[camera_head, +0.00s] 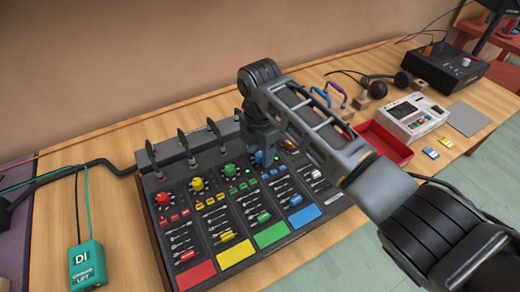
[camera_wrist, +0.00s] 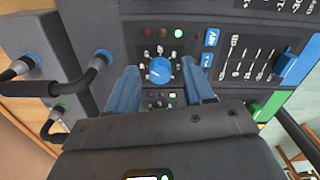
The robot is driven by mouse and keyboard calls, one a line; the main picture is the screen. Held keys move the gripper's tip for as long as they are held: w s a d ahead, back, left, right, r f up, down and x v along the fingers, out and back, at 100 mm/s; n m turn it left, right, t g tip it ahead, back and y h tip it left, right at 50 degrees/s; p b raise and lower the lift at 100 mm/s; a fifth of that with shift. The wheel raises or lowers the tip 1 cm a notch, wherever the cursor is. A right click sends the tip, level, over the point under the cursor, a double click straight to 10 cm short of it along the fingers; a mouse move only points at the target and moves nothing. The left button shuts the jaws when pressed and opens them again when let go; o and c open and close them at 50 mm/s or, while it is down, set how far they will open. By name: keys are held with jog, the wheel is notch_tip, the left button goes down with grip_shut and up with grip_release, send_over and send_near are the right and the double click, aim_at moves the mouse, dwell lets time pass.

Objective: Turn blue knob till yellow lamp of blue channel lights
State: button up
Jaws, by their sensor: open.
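The mixer (camera_head: 200,255) has colour-marked channels. In the wrist view the blue knob (camera_wrist: 159,70) sits on the blue channel, with a pale pointer line and a ring of light marks. My gripper (camera_wrist: 158,76) is open, one blue finger on each side of the knob; I cannot tell whether they touch it. In the head view my gripper (camera_head: 262,148) is over the blue channel and mostly hides the knob. In the lamp row above the knob in the wrist view, a green lamp (camera_wrist: 178,33) is lit bright. Its neighbours look dim, including the yellowish lamp (camera_wrist: 163,33).
Red (camera_head: 162,198), yellow (camera_head: 197,184) and green (camera_head: 230,170) knobs stand left of my gripper. Plugs and cables stand along the mixer's back edge. A red tray (camera_head: 385,143) and a white device (camera_head: 415,116) lie right. A green DI box (camera_head: 87,264) is at front left.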

aim_at(260, 155)
jog(key=shift+r, duration=0.1)
notch_tip(260, 155, up, 8)
jog(key=shift+f+b, duration=0.2)
jog(key=shift+b, duration=0.25)
dwell(0.4)
